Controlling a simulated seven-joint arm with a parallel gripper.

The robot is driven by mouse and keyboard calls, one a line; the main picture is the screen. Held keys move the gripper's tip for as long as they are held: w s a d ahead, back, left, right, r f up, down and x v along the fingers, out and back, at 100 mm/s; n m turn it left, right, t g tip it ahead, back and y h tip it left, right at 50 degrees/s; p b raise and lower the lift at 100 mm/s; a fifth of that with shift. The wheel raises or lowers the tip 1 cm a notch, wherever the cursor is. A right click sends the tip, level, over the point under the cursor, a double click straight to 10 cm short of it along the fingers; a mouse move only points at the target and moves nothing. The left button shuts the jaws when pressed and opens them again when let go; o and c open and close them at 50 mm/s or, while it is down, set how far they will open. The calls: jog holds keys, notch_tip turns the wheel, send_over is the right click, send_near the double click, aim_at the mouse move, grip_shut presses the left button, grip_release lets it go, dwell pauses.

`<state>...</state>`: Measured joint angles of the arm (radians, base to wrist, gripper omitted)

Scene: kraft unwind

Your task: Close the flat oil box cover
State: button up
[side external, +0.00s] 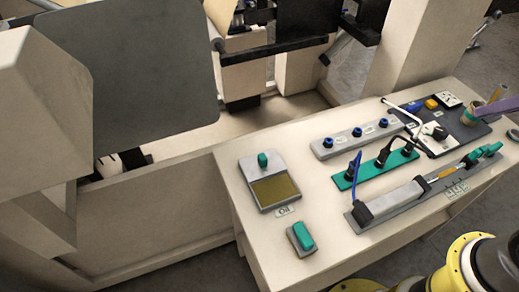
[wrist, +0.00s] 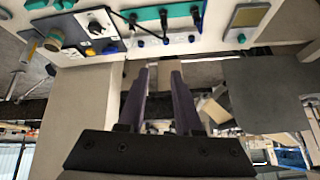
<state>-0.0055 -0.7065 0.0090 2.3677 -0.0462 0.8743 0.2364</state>
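The oil box (side external: 259,202) is a flat grey box with an olive-yellow window and an "Oil" label, at the table's left end. A grey plate with a green knob (side external: 263,159) lies at its far side; I cannot tell how far the cover is shut. The box also shows in the wrist view (wrist: 247,17), at the upper right. My gripper (wrist: 160,70) is open and empty, its two dark purple fingers apart. It is away from the box. A purple shape at the right edge of the side view looks like one finger.
A grey block with a green button (side external: 302,236) is near the oil box. Right of it are a grey strip with blue knobs (side external: 356,136), a green strip with cables (side external: 374,170) and a long grey device (side external: 392,198). A dark panel (side external: 125,85) stands at the left.

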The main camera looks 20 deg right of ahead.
jog(key=shift+m, duration=0.4)
jog(key=w+r, duration=0.1)
jog(key=w, duration=0.1)
jog(key=w+r, duration=0.1)
jog(key=w, duration=0.1)
jog(key=w+r, duration=0.1)
jog(key=w, duration=0.1)
jog(key=shift+a+r, duration=0.25)
jog(key=shift+a, duration=0.15)
grip_shut()
jog(key=w+a, duration=0.5)
jog(key=w, duration=0.4)
jog(key=w+a, duration=0.4)
jog(key=w, duration=0.4)
jog(key=w+a+f+n+g, duration=0.1)
jog(key=w+a+f, duration=0.65)
jog(key=a, duration=0.25)
jog(key=n+g, duration=0.2)
send_over(262, 161)
jog(key=w, duration=0.4)
notch_tip(262, 161, down, 14)
jog(key=x, duration=0.9)
jog(key=shift+w+d+f, duration=0.1)
jog(key=shift+w, duration=0.05)
jog(key=s, duration=0.3)
jog(key=shift+s, duration=0.5)
